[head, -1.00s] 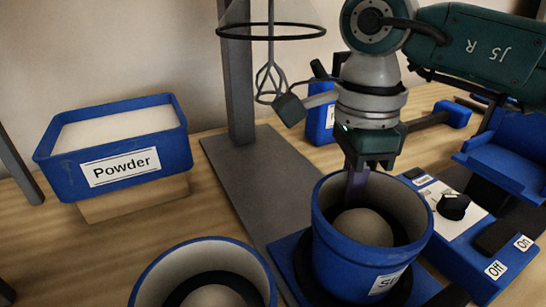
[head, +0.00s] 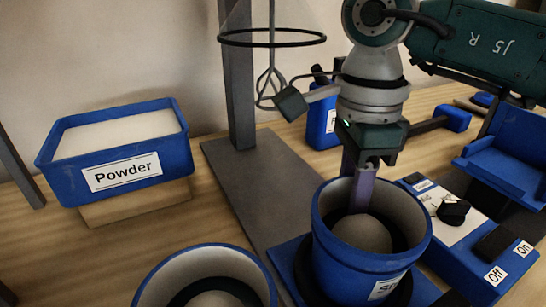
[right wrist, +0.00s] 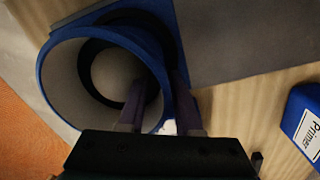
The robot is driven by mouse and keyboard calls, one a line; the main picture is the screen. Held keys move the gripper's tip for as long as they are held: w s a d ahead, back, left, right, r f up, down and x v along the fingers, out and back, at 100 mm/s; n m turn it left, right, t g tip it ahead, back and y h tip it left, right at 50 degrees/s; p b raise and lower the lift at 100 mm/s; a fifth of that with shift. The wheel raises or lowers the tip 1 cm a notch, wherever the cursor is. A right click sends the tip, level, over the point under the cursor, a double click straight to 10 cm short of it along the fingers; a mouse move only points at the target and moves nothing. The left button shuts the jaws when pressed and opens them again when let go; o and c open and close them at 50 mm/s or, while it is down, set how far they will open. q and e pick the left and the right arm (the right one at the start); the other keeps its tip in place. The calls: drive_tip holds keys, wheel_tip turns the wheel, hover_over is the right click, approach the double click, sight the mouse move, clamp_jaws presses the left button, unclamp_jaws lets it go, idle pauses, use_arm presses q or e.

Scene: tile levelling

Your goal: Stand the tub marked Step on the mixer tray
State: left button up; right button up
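The blue tub (head: 365,265) stands upright on the blue mixer tray (head: 287,256), inside a black ring. Its white label is only partly in view and starts with "S"; a pale round mass lies inside. My right gripper (head: 362,192) is above the tub's far wall, its fingers reaching down at the rim. In the right wrist view one finger is inside the tub (right wrist: 62,75) and the other outside, with a gap between them and the wall. The gripper looks open. My left gripper is not in view.
A second blue tub (head: 205,262) stands at the front left. The Powder bin (head: 120,180) is at the left. The mixer's grey column (head: 238,95), whisk and ring rise behind. A Primer bottle (right wrist: 303,125) and the On/Off switch box (head: 470,250) are nearby.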

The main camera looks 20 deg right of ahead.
use_arm(q)
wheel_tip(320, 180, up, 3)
drive_tip(key=p, duration=0.2)
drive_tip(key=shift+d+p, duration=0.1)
drive_tip(key=shift+p, duration=0.25)
use_arm(e)
wheel_tip(320, 180, up, 11)
drive_tip(key=shift+w, duration=0.3)
drive_tip(key=shift+d, duration=0.1)
